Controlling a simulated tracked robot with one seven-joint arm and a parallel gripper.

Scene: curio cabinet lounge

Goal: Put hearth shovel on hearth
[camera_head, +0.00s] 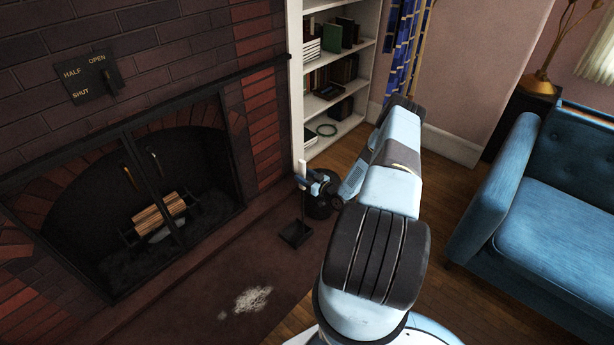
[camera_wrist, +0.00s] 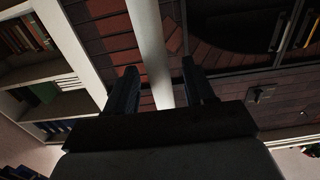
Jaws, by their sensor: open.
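The hearth shovel (camera_head: 295,235) is upright, with a flat black pan low down, a thin dark shaft and a white grip at the top. Its pan is over the right part of the dark red hearth (camera_head: 190,300) and appears to rest on it; any small gap cannot be told. My gripper (camera_head: 304,181) is beside the upper shaft, just below the white grip's top. In the wrist view the pale handle (camera_wrist: 148,40) stands between the two black fingers of my gripper (camera_wrist: 162,85). The fingers are open, with space visible beside the handle.
A white ash patch (camera_head: 247,300) lies on the hearth. The fireplace (camera_head: 150,190) is at left, a bookshelf (camera_head: 335,140) behind, a blue sofa (camera_head: 550,200) at right.

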